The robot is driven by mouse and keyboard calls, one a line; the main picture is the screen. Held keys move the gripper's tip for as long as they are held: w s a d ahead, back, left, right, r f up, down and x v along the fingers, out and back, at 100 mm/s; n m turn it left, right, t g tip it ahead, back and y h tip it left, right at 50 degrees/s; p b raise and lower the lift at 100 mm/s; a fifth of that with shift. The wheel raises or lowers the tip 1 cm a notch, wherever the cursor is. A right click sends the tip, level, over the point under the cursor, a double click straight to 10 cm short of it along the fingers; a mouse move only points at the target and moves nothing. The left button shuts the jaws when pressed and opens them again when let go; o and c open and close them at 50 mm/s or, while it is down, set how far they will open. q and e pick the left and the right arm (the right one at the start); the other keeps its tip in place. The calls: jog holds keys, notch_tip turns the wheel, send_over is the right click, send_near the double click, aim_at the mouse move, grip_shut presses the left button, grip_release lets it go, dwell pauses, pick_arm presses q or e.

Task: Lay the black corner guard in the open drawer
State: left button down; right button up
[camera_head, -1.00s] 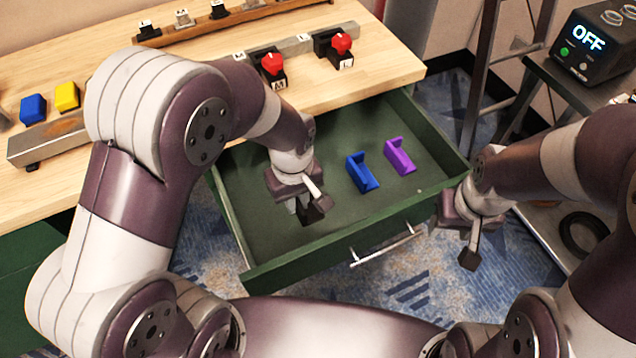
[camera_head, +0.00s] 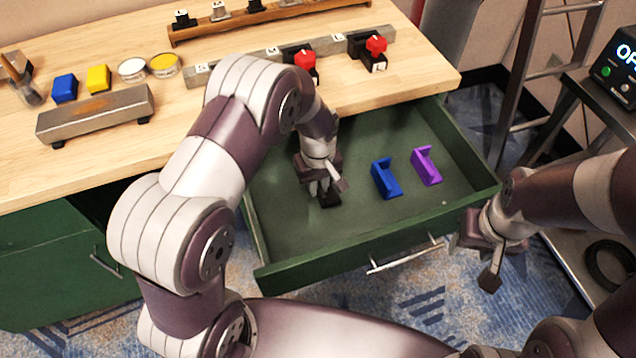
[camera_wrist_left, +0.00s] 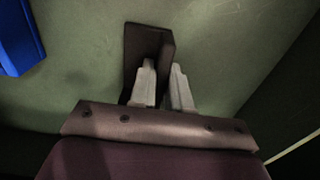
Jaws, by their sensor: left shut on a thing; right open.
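The black corner guard (camera_wrist_left: 148,45) is between the fingers of my left gripper (camera_wrist_left: 163,85) in the left wrist view. In the head view my left gripper (camera_head: 322,190) points down inside the open drawer (camera_head: 300,238), with the dark guard (camera_head: 329,200) at its fingertips. The guard is at or very near the green drawer floor; I cannot tell whether it touches. My left gripper is shut on it. My right gripper (camera_head: 482,262) is open and empty, outside the drawer at its right front.
A blue corner guard (camera_head: 386,180) and a purple one (camera_head: 427,167) stand in the drawer, right of my left gripper. The drawer's front wall and handle (camera_head: 405,254) face me. The wooden worktop (camera_head: 200,140) holds red-knobbed switches, blocks and tins behind the drawer.

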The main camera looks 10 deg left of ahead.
pick_arm(q)
jog(key=c, duration=1.1)
grip_release()
jog(key=shift+f, duration=0.15)
jog(key=shift+r, duration=0.45)
notch_tip(320, 180, up, 12)
jog(key=p, duration=0.2)
jog(key=s+a+r+m, duration=0.1)
jog(key=s+a+m, duration=0.1)
jog(key=s, duration=0.5)
jog(key=s+a+r+m+t, duration=0.1)
jog(key=s+a+r+m, duration=0.1)
jog(key=s+m, duration=0.3)
jog(key=s+a, duration=0.1)
jog(key=s, duration=0.1)
jog(key=shift+s+a, duration=0.35)
jog(key=shift+s, duration=0.05)
